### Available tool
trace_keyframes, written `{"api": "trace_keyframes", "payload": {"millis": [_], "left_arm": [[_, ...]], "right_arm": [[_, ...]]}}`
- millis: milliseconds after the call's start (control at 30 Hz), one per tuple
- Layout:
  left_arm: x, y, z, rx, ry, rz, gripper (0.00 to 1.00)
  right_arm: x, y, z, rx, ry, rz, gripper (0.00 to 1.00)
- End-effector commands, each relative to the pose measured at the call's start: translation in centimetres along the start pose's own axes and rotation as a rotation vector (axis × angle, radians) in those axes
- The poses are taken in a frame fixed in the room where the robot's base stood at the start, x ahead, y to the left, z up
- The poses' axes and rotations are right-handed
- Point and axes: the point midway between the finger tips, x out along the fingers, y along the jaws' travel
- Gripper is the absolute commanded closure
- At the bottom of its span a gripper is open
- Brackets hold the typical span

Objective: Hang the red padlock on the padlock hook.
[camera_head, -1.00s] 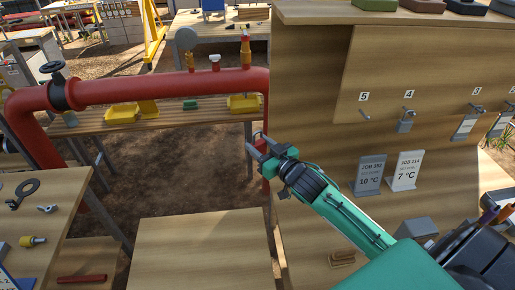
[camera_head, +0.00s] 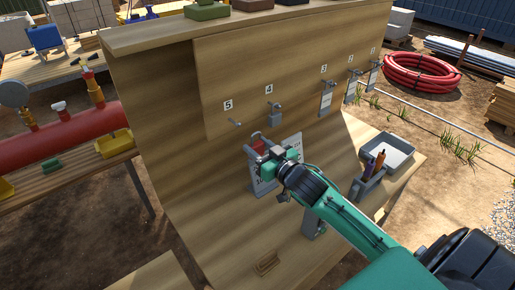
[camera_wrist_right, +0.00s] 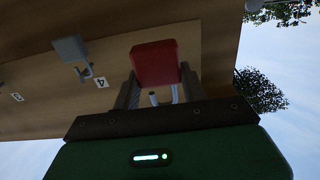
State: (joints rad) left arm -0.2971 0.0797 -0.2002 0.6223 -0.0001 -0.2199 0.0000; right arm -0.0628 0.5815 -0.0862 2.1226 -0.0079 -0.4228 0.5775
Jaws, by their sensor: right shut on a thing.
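My right gripper (camera_head: 262,146) is shut on the red padlock (camera_head: 256,147), in front of the wooden board and below the numbered hooks. In the right wrist view the padlock's red body (camera_wrist_right: 156,63) sits between the fingers, with part of its pale shackle showing nearer the gripper. The hook under label 5 (camera_head: 235,123) is bare. The hook under label 4 holds a grey padlock (camera_head: 274,115), also seen in the right wrist view (camera_wrist_right: 71,48). The red padlock is apart from both hooks. My left gripper is not in view.
Tags hang from hooks further right, such as the one under label 3 (camera_head: 326,100). Temperature cards (camera_head: 262,180) stand behind and below my right gripper. A grey tray (camera_head: 396,150) and a pen holder (camera_head: 367,188) stand to the right. A red pipe (camera_head: 60,137) lies left.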

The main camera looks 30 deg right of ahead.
Motion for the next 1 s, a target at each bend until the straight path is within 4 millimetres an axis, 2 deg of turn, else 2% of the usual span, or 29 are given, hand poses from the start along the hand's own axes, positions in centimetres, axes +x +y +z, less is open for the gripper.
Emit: {"api": "trace_keyframes", "payload": {"millis": [200, 400, 800, 1000], "left_arm": [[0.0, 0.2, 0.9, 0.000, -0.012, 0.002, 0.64], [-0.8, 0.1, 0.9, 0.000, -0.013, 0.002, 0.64], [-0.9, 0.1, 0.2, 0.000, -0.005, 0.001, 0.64], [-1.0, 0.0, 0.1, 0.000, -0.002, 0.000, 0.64]], "right_arm": [[0.0, 0.0, 0.0, 0.000, 0.001, 0.000, 1.00], [-0.2, 0.0, -0.2, 0.001, -0.001, 0.002, 1.00], [3.7, 0.1, -0.1, 0.001, 0.002, 0.001, 1.00], [4.7, 0.0, -0.1, 0.000, 0.001, 0.000, 1.00]]}}
